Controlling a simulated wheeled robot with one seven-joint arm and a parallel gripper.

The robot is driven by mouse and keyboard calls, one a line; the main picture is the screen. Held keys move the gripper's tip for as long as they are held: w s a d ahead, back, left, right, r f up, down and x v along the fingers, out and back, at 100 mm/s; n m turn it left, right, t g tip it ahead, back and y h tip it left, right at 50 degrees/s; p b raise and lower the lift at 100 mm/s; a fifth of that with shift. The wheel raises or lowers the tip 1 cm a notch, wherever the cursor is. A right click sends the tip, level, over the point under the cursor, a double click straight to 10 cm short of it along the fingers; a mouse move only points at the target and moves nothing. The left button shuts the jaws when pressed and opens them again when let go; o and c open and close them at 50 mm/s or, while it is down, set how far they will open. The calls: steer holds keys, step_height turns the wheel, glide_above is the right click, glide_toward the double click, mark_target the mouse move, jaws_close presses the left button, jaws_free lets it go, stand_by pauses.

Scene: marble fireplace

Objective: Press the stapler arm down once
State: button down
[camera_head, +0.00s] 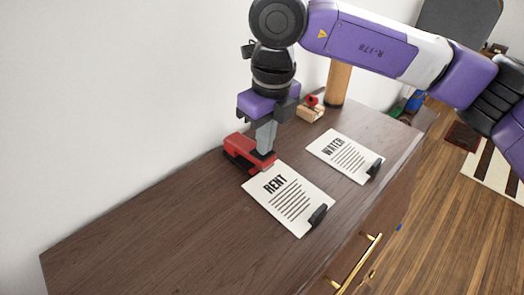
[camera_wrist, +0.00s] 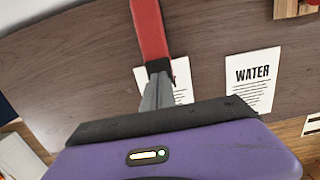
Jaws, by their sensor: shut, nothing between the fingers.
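A red and black stapler (camera_head: 238,149) lies on the dark wooden dresser top near the white wall. Its front end reaches the top edge of the RENT sheet (camera_head: 288,200). My gripper (camera_head: 265,153) is shut and empty, pointing down over the stapler's front end. Its fingertips look to be at or just above the stapler arm; I cannot tell whether they touch. In the wrist view the red stapler arm (camera_wrist: 149,30) runs up from the closed fingers (camera_wrist: 159,78), which hide part of the stapler's front and the RENT sheet.
A WATER sheet (camera_head: 345,156) with a black clip lies to the right. A wooden block with a red piece (camera_head: 311,108) and a wooden cylinder (camera_head: 339,84) stand farther back. The dresser top (camera_head: 150,240) is clear at the front left. Gold drawer handles (camera_head: 355,262) stick out in front.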

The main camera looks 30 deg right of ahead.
step_height(320, 180, down, 3)
steer(key=b, duration=0.3)
steer(key=shift+r, duration=0.25)
steer(key=shift+s+d+r+b, duration=0.15)
steer(key=shift+s, duration=0.35)
steer(key=shift+s+d+r+b, duration=0.1)
steer(key=shift+s+d+r, duration=0.1)
steer(key=shift+s, duration=0.25)
steer(key=shift+s+d+r+b, duration=0.1)
steer(key=shift+s+d+b, duration=0.05)
steer(key=shift+s, duration=0.35)
steer(key=shift+r, duration=0.1)
step_height(320, 180, up, 8)
steer(key=b, duration=0.1)
steer(key=shift+s+f, duration=0.2)
steer(key=shift+s, duration=0.2)
